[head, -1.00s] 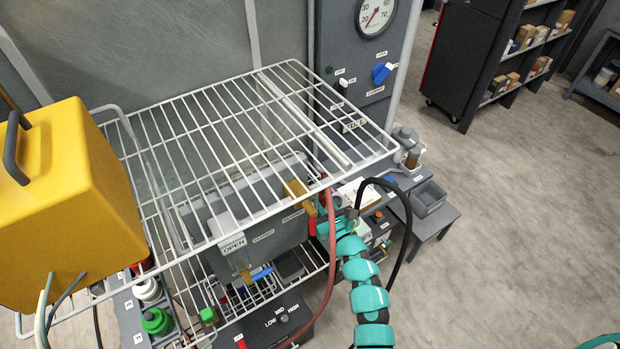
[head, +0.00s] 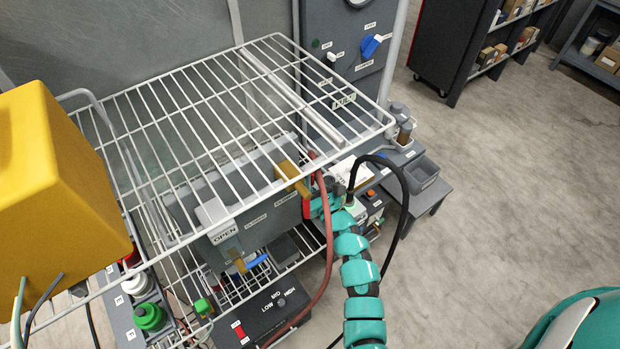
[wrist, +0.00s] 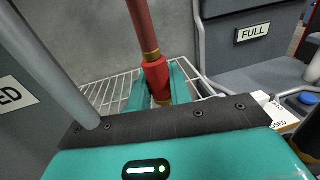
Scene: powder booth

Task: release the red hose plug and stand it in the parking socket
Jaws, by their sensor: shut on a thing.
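The red hose plug (wrist: 157,75), with brass bands, is between the teal fingers of my gripper (wrist: 160,88) in the wrist view. The gripper is shut on it. The red hose rises from the plug there. In the head view my gripper (head: 318,206) is at the right front edge of the wire rack, with a small red part of the plug (head: 306,209) showing beside it. The red hose (head: 328,235) hangs down past the gripper there. Whether the plug's lower end sits in a fitting is hidden. I cannot make out the parking socket.
A black cable (head: 404,190) loops right of my arm. A yellow housing (head: 60,190) stands left. Floor on the right is clear.

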